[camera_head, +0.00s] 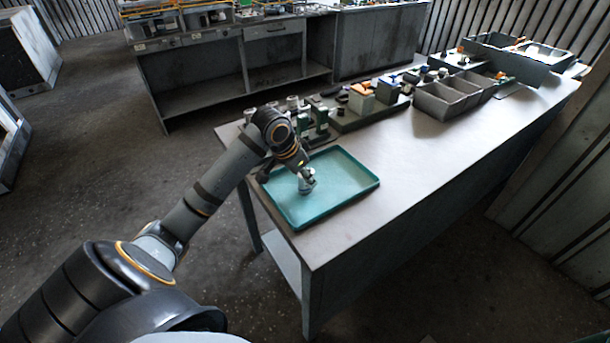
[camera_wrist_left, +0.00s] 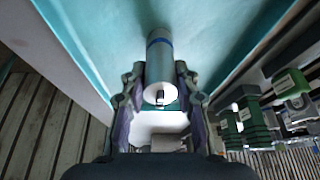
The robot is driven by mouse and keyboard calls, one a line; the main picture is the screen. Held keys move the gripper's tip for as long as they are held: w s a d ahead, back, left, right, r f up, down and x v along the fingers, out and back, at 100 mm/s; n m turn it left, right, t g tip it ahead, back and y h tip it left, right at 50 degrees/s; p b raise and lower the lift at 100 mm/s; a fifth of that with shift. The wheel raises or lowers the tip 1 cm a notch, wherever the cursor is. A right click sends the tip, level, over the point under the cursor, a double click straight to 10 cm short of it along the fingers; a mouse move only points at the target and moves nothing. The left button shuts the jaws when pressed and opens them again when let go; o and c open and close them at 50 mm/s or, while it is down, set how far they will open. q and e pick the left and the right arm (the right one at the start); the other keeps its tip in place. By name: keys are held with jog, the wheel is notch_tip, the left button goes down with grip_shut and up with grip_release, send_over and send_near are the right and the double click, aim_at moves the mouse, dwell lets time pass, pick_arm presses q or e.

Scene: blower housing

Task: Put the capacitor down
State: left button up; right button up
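The capacitor (camera_wrist_left: 160,62) is a whitish cylinder with a blue band. In the left wrist view it lies between the two fingers of my left gripper (camera_wrist_left: 160,78), which appear closed on its sides, with its round end facing the camera. In the head view my left gripper (camera_head: 304,173) points down over the teal tray (camera_head: 347,180), with the capacitor (camera_head: 307,187) small and pale at its fingertips. Whether the capacitor touches the tray floor cannot be told. My right gripper is not in view.
The tray lies at the near left end of a grey table (camera_head: 420,165). Green-and-grey parts (camera_head: 318,118) stand just behind it, with an orange-topped part (camera_head: 361,98) and grey bins (camera_head: 452,97) farther right. The table right of the tray is clear.

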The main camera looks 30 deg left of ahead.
pick_arm(q)
jog(key=o, duration=0.4)
jog(key=shift+c, duration=0.2)
jog(key=v, duration=1.2)
jog(key=shift+r+b, duration=0.2)
jog(key=shift+b, duration=0.1)
